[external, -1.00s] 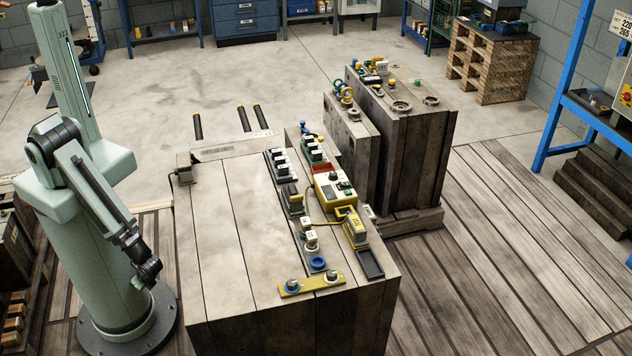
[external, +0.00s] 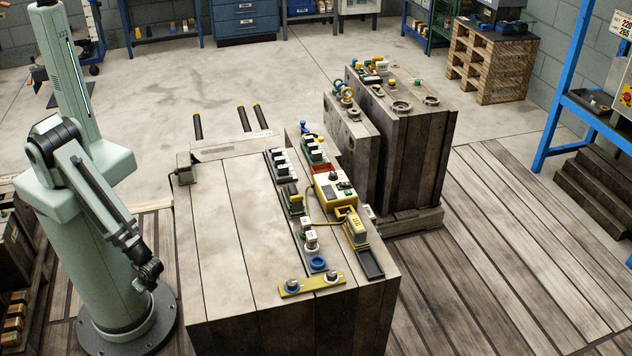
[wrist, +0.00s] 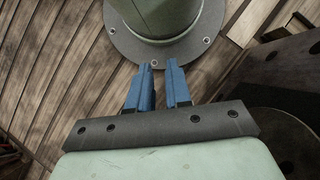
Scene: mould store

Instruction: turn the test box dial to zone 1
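The test box (external: 331,196) is a yellow box with a pale top. It sits among other parts on the large wooden-topped block, right of the middle in the external view. Its dark dial (external: 333,176) stands at the far end of the top. The pointer and zone marks are too small to read. My gripper (external: 150,279) hangs low beside my base, well left of the box and touching nothing I can make out. In the wrist view my gripper (wrist: 158,65) shows two blue fingers with a gap between them, empty. The test box is not in the wrist view.
A yellow cable (external: 318,222) runs from the box towards a yellow handheld unit (external: 356,231). Rows of black and white connectors (external: 282,166), a blue ring (external: 317,263) and a yellow bar (external: 312,285) lie nearby. The block's left top (external: 235,235) is clear. Tall wooden blocks (external: 408,150) stand behind.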

